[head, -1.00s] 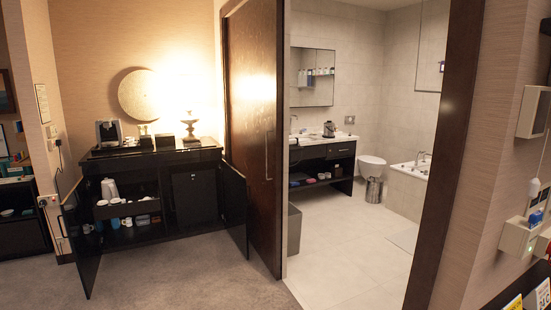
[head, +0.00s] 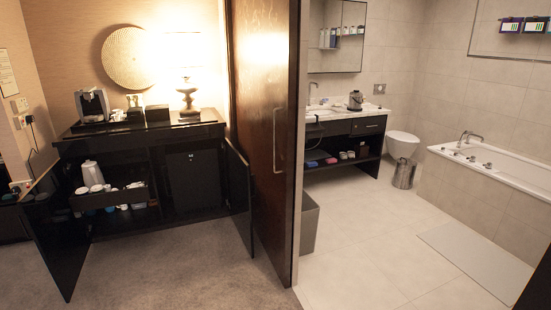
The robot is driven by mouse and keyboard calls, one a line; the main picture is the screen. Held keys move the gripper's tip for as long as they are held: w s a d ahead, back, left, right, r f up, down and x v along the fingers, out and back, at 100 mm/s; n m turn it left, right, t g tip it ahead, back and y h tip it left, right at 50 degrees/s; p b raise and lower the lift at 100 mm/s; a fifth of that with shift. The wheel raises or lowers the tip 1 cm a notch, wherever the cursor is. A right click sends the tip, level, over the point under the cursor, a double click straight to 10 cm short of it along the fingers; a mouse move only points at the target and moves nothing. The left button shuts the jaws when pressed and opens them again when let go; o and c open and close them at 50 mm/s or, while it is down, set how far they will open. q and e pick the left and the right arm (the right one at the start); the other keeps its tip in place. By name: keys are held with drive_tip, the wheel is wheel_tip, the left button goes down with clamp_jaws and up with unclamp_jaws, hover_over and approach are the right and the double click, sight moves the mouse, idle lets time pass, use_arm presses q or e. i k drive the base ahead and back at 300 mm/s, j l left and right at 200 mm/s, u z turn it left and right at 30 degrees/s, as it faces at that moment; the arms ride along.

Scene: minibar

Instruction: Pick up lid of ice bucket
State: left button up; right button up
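A small dark and silver container (head: 355,101) stands upright on the bathroom counter, right of the basin. It may be the ice bucket, but it is too small to be sure, and I cannot make out its lid clearly. No other thing in view is plainly an ice bucket. Neither of my grippers is in view.
The black minibar cabinet (head: 140,135) at left has open doors and a pulled-out tray (head: 108,197) with a white kettle (head: 92,174) and cups. A dark sliding door (head: 262,120) stands beside the bathroom opening. A bin (head: 404,175) stands by the toilet. The tiled floor (head: 370,250) is largely clear.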

sight(357, 92)
drive_tip(key=i+j+z, duration=0.2)
drive_tip(key=i, duration=0.45)
drive_tip(key=i+z, duration=0.2)
drive_tip(key=i, duration=0.45)
drive_tip(key=i+l+z, duration=0.15)
drive_tip(key=i+z, duration=1.15)
drive_tip(key=i+u, duration=0.1)
drive_tip(key=i, duration=0.7)
drive_tip(key=i+l+u, duration=0.1)
drive_tip(key=i, duration=0.7)
drive_tip(key=i+j+u, duration=0.1)
drive_tip(key=i+u, duration=0.35)
drive_tip(key=i, duration=0.15)
drive_tip(key=i+l+u, duration=0.1)
drive_tip(key=i+u, duration=0.3)
drive_tip(key=i, duration=0.2)
drive_tip(key=i+l+u, duration=0.3)
drive_tip(key=i+u, duration=0.15)
drive_tip(key=i, duration=0.15)
